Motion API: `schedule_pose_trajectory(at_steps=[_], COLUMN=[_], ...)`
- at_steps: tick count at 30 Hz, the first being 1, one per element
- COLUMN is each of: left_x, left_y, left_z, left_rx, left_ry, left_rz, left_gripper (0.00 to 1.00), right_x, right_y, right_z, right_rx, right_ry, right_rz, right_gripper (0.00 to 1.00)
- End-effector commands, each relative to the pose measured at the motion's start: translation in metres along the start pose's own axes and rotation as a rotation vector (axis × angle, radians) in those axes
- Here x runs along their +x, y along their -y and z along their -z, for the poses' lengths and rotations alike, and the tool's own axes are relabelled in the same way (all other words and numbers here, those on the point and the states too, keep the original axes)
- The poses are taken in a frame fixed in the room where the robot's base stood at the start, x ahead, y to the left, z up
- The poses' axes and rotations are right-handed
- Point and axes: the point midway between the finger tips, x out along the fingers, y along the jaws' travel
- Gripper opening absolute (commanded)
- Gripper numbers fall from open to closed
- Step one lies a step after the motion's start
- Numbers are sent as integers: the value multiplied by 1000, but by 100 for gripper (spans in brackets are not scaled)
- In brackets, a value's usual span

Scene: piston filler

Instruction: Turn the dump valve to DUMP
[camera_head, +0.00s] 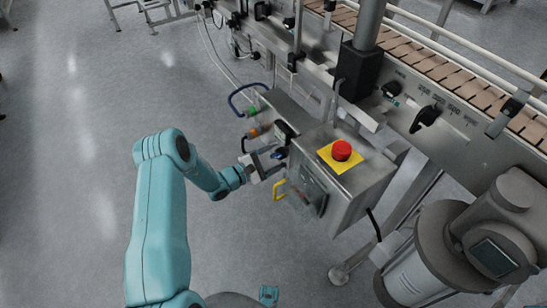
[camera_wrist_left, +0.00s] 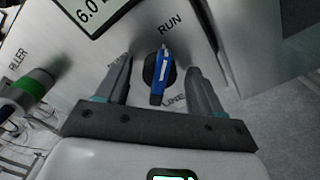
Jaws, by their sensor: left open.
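A valve knob with a blue handle and a white stripe (camera_wrist_left: 158,80) sits on a grey panel (camera_wrist_left: 215,18) in the left wrist view. Its handle stands nearly upright, its upper end toward the word RUN. Lettering below it reads LINE in part; small lettering to its left is mostly covered by a finger. My left gripper (camera_wrist_left: 157,68) is open, one finger on each side of the knob, with gaps visible between fingers and handle. In the head view my left gripper (camera_head: 268,160) is at the left side of the control box, by the small blue handle (camera_head: 279,154). My right gripper is not visible.
The control box carries a red emergency button (camera_head: 341,150) on a yellow plate. A yellow handle (camera_head: 279,190) is just below the gripper. Hose fittings (camera_head: 252,112) with a blue hose are above it. A conveyor (camera_head: 455,85) runs behind. Open floor (camera_head: 75,150) is at left.

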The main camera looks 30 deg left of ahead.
Motion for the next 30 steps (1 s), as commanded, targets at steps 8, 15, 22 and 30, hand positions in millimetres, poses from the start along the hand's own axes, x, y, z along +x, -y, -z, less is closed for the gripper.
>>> schedule_pose_trajectory(at_steps=[8, 15, 22, 30], left_x=[-1, -1, -1, -1], left_y=[0, 0, 0, -1], left_z=[0, 0, 0, 0], left_rx=[0, -15, -113, -340], left_ry=[0, 0, 0, 0], left_rz=[0, 0, 0, 1], left_gripper=[12, 12, 12, 12], right_x=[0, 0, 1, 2], right_y=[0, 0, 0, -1], right_z=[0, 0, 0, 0], right_rx=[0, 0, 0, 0], right_ry=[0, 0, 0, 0], right_rz=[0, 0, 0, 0], right_gripper=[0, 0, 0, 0])
